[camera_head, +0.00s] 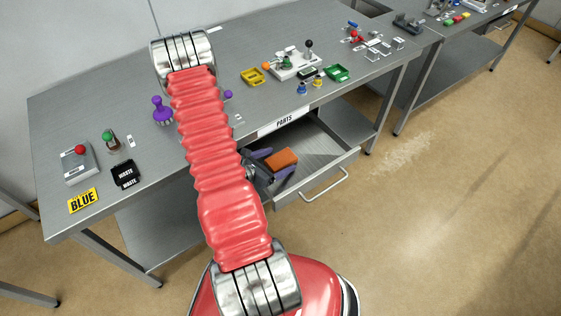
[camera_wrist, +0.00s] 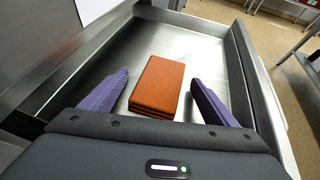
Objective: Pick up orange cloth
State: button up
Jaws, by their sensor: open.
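The orange cloth (camera_wrist: 158,86) is a folded, rectangular stack lying on the metal floor of the open drawer (camera_wrist: 205,48). In the head view the cloth (camera_head: 281,159) shows inside the drawer (camera_head: 327,163) under the table. My gripper (camera_wrist: 155,98) is open, with one purple finger left of the cloth and one right of it. Gaps show between the cloth and both fingers in the wrist view. In the head view my gripper (camera_head: 275,166) is at the drawer, partly hidden behind my red arm. I cannot tell the exact height of the fingertips above the drawer floor.
The drawer walls stand close around my gripper, with a handle (camera_head: 324,185) on the front. The floor (camera_head: 420,190) at right is clear.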

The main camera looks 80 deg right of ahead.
aim_at(277, 161)
jog(key=shift+c, duration=0.4)
jog(key=c, duration=1.2)
jog(key=shift+o, duration=0.2)
jog(key=shift+r, duration=0.1)
notch_tip(277, 161, up, 18)
jog(key=shift+f, duration=0.1)
dwell(0.6)
